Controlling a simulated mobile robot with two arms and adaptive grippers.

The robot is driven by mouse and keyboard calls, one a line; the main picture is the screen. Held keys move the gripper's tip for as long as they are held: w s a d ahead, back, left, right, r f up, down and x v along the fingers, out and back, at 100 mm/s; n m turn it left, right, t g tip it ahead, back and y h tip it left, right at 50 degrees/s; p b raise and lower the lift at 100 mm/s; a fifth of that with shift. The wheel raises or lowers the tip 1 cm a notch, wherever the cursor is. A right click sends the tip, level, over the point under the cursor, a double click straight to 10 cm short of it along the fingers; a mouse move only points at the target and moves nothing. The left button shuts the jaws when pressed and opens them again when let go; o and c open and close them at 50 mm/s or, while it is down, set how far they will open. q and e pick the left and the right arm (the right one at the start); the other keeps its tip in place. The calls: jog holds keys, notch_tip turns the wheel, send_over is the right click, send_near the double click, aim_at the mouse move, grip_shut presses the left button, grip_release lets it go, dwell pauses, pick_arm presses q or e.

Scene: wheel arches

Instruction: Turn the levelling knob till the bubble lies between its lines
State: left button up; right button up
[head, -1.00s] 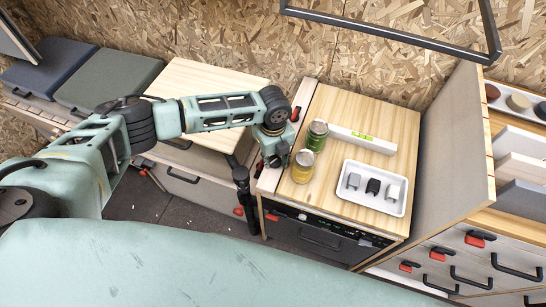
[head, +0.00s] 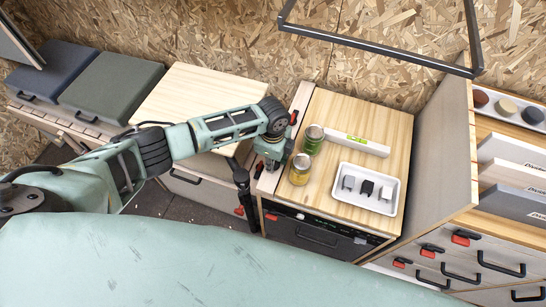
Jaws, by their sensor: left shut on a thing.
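A white spirit level (head: 357,143) with a green vial (head: 356,139) lies on the wooden worktop (head: 378,112). The bubble and its lines are too small to read. My left gripper (head: 268,166) points down at the strip along the worktop's left edge, left of the jars. It is shut on what seems to be the levelling knob, which the fingers and wrist hide. My right gripper does not show.
A green-filled jar (head: 312,141) and a yellow-filled jar (head: 300,170) stand close to the right of my left gripper. A white tray (head: 343,205) with several small blocks lies at the front right. A partition (head: 436,150) bounds the worktop on the right.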

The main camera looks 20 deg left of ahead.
pick_arm(q)
jog(key=n+p, duration=0.1)
jog(key=n, duration=0.1)
jog(key=n+p, duration=0.1)
jog(key=n, duration=0.1)
jog(key=shift+s+d+n, duration=0.15)
jog(key=shift+s+n, duration=0.25)
jog(key=n+p, duration=0.2)
jog(key=n, duration=0.1)
jog(key=shift+d+f+n, duration=0.1)
jog(key=shift+d+n, duration=0.05)
jog(key=shift+n, duration=0.15)
jog(key=n+p, duration=0.1)
jog(key=n, duration=0.3)
jog(key=shift+w+d+p, duration=0.1)
jog(key=shift+d+p, duration=0.05)
jog(key=shift+p, duration=0.25)
jog(key=shift+w+d+n+p, duration=0.15)
jog(key=shift+n+p, duration=0.3)
jog(key=shift+n, duration=1.05)
jog(key=shift+f, duration=0.1)
jog(key=o, duration=1)
jog(key=shift+w+a+r, duration=0.15)
jog(key=shift+a+r, duration=0.05)
